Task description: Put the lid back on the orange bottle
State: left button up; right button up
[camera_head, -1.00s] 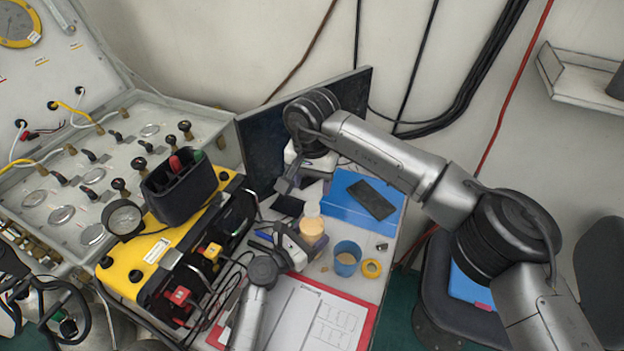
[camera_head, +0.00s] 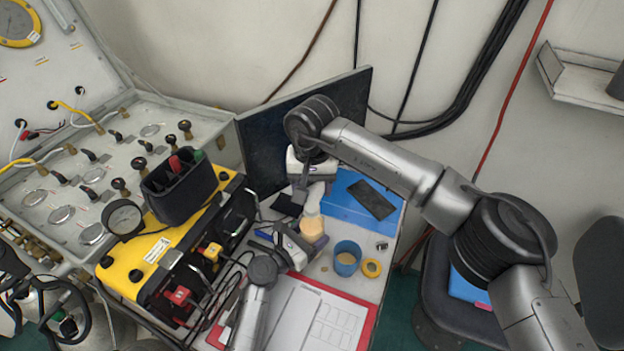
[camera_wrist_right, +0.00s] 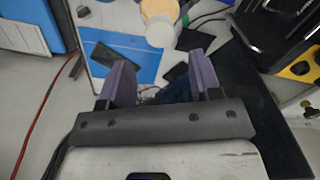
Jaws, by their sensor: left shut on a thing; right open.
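The orange bottle (camera_head: 312,228) stands upright, with orange contents below and a pale, narrower upper part. My left gripper (camera_head: 306,238) is shut on its lower body. In the right wrist view the bottle (camera_wrist_right: 158,8) is at the top edge, its pale round top facing the camera. My right gripper (camera_head: 314,186) is at the bottle's upper end in the head view. In the right wrist view its open, empty fingers (camera_wrist_right: 160,64) are just short of that top. I cannot make out a separate lid, nor tell whether the pale top is one.
A dark phone (camera_head: 371,199) lies on a blue folder (camera_head: 346,183). A red clipboard (camera_head: 364,325) is in front. A dark screen (camera_head: 262,142) stands behind; the yellow unit (camera_head: 130,272) is left.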

aim_at(312, 207)
jog(key=shift+f, duration=3.25)
jog(key=shift+c, duration=0.5)
